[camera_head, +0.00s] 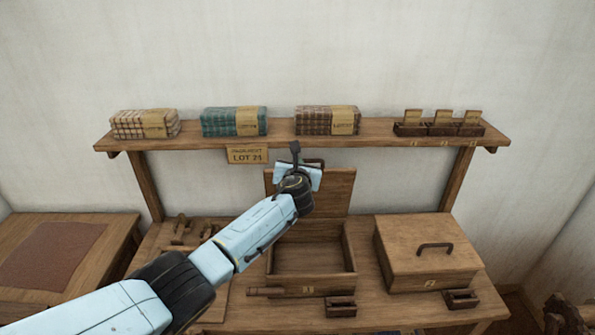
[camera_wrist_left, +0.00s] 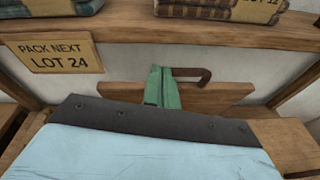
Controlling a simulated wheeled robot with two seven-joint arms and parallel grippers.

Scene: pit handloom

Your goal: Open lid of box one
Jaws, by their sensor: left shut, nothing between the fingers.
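Box one (camera_head: 312,259) is the open wooden box with a "1" tag on the bench, and its inside looks empty. Its lid (camera_head: 338,185) stands upright at the box's back edge; its upper part also shows in the wrist view (camera_wrist_left: 215,97). A dark handle (camera_wrist_left: 205,76) is on the lid. My left gripper (camera_head: 295,150) is shut and empty in front of the lid's upper edge. Its green fingers (camera_wrist_left: 157,85) are just left of the handle; I cannot tell whether they touch it. My arm hides part of the box and lid. My right gripper is not in view.
A closed box with a "2" tag (camera_head: 428,254) stands at right. A shelf (camera_head: 375,142) above the lid carries folded cloth bundles and a small card holder (camera_head: 440,128). A "LOT 24" sign (camera_head: 247,155) hangs left of the gripper. Small wooden blocks (camera_head: 341,307) lie in front.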

